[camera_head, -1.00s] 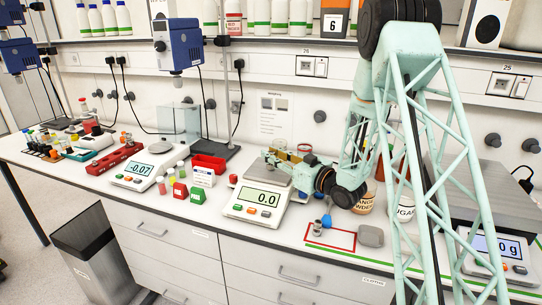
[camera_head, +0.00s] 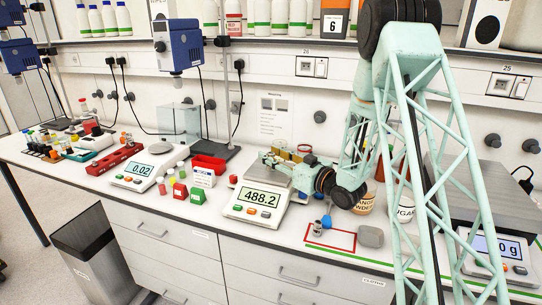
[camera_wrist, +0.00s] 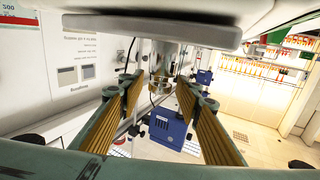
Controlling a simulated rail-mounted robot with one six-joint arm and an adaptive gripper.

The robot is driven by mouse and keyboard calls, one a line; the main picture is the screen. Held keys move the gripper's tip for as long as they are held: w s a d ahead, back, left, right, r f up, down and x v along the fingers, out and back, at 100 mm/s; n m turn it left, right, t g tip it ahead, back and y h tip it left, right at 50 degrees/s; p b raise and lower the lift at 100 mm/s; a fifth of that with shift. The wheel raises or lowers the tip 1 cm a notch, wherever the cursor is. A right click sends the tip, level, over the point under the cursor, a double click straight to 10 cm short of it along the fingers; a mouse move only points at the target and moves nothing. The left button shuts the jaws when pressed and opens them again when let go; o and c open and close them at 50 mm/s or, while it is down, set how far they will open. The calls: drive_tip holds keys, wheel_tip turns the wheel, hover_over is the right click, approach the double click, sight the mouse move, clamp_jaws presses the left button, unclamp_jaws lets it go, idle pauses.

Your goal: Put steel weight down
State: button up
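The steel weight (camera_wrist: 161,60) is a shiny metal cylinder in the wrist view, which looks upside down. It stands against the grey weighing pan (camera_wrist: 150,31), between my fingers. My gripper (camera_wrist: 160,92) is open, one gold-padded finger on each side of the weight, with a visible gap at least on the left. In the head view my gripper (camera_head: 276,157) is low over the pan of the middle scale (camera_head: 254,214), which reads 488.2. I cannot make out the weight clearly there.
A red-outlined rectangle (camera_head: 330,237) with a small metal piece lies right of the scale, beside a grey block (camera_head: 370,236). Red trays (camera_head: 208,164) and small green and red boxes stand to the left. Labelled jars (camera_head: 404,208) stand close to my arm on the right.

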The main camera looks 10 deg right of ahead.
drive_tip(key=p+v, duration=0.1)
drive_tip(key=v, duration=1.1)
drive_tip(key=shift+a+r, duration=0.1)
drive_tip(key=shift+r, duration=0.05)
idle(0.8)
drive_tip(key=shift+w+a+r+g+h, duration=0.1)
drive_tip(key=shift+w+r+g+h, duration=0.3)
drive_tip(key=shift+r+h, duration=0.35)
drive_tip(key=s+d+r+m+g+h, duration=0.2)
drive_tip(key=s+d+r+g+h, duration=0.15)
drive_tip(key=s+r+h, duration=0.55)
drive_tip(key=s+r+m+g, duration=0.2)
drive_tip(key=s+r, duration=0.4)
drive_tip(key=s, duration=0.6)
drive_tip(key=s+a+m+g, duration=0.1)
drive_tip(key=s+a, duration=0.3)
drive_tip(key=s, duration=1.2)
drive_tip(key=s+a+m+g, duration=0.1)
drive_tip(key=s+a+g, duration=0.3)
drive_tip(key=s, duration=1.3)
drive_tip(key=shift+s+a+r+y, duration=0.3)
drive_tip(key=shift+a+r+y, duration=0.2)
drive_tip(key=shift+a, duration=0.3)
